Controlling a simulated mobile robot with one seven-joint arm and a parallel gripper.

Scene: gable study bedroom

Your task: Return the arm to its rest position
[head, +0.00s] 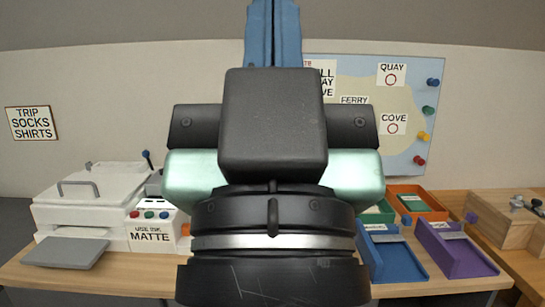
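My arm (273,270) fills the middle of the head view, close to the camera. Its black and silver round joint, pale green housing and dark block stand one above another. A blue part (273,35) rises from behind the block to the top edge. I cannot make out fingertips, so whether my gripper is open, shut or holding something is hidden. My arm hides the middle of the table (110,280) and part of the wall behind.
A white press (95,190) with a grey plate (66,252) and a MATTE-labelled box (152,236) stand left. Blue (395,262), purple (460,255), orange (400,190) and green trays stand right, near a wooden block (500,222). A map board (360,130) hangs behind.

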